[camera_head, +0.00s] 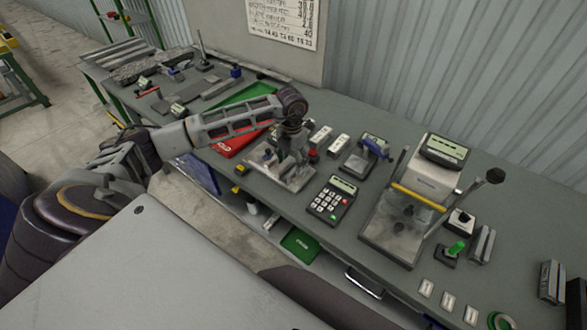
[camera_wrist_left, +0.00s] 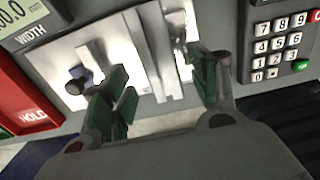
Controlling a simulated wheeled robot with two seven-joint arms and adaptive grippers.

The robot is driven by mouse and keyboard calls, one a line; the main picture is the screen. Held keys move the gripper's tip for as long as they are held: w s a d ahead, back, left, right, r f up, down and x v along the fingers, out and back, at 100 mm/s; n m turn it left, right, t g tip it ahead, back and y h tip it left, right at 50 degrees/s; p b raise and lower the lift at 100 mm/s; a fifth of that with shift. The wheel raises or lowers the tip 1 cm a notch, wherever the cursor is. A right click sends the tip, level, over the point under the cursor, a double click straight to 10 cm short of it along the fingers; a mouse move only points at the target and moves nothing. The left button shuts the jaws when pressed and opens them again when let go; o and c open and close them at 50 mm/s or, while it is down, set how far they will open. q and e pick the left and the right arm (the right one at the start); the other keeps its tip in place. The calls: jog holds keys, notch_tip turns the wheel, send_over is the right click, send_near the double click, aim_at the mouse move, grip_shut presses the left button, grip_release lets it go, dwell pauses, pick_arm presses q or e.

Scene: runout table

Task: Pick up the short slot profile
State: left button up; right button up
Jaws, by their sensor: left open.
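My left gripper (camera_head: 291,152) hangs over a pale metal plate (camera_head: 297,181) near the front edge of the table. In the left wrist view its green-padded fingers (camera_wrist_left: 160,78) are spread, with nothing clamped between them. A light metal slotted bar (camera_wrist_left: 157,45), which looks like the short slot profile, lies on the plate between and just beyond the fingertips. I cannot tell whether either finger touches it. In the head view the gripper largely hides this bar. My right gripper is not in view.
A calculator (camera_head: 333,198) stands right of the plate and a red case (camera_head: 232,143) left of it. Further right are a clear-based device (camera_head: 396,232) with a yellow bar and grey profile pieces (camera_head: 482,245). A green tray (camera_head: 243,95) lies behind my arm.

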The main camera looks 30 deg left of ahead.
pick_arm(q)
jog(key=shift+f, duration=1.15)
jog(key=shift+c, duration=0.2)
jog(key=c, duration=1.2)
